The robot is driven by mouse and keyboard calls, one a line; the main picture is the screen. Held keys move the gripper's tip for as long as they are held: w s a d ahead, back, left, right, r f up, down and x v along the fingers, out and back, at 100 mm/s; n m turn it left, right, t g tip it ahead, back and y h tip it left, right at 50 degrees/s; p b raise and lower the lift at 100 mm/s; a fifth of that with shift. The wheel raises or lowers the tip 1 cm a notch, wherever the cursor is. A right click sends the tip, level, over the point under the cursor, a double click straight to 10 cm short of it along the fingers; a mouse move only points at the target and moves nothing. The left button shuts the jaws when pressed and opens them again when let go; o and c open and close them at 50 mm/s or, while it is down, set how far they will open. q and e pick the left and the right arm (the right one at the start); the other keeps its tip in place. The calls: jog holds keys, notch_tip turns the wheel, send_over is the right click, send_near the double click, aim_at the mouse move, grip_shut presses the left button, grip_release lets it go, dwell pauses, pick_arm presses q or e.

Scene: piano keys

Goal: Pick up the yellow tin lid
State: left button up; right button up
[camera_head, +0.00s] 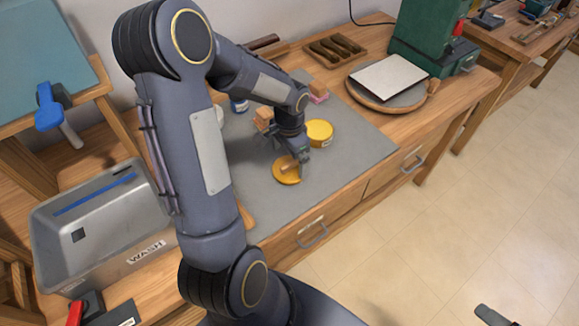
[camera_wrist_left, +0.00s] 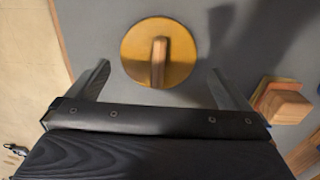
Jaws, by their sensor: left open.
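The yellow tin lid (camera_head: 285,175) is a flat round disc with a wooden bar handle, lying on the grey mat (camera_head: 352,150). In the left wrist view the lid (camera_wrist_left: 135,52) is above centre, its handle (camera_wrist_left: 158,60) running up and down the picture. My left gripper (camera_head: 297,162) is over the lid. In the left wrist view its open fingers (camera_wrist_left: 160,68) stand apart on the two sides of the handle and touch nothing that I can see. A dark part (camera_head: 493,316) at the lower right of the head view may be my right gripper; its jaws do not show.
A round yellow tin (camera_head: 320,130) stands just behind the lid. Wooden blocks (camera_wrist_left: 283,102) sit to the right in the left wrist view. A metal WASH bin (camera_head: 110,225) is at left, a round board with a white panel (camera_head: 390,77) at the back right. The mat's front right is clear.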

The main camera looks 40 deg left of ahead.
aim_at(290, 163)
pick_arm(q)
notch_tip(290, 163, down, 4)
jog(key=shift+r, duration=0.15)
jog(key=shift+d, duration=0.1)
jog(key=c, duration=0.7)
jog(key=shift+r, duration=0.1)
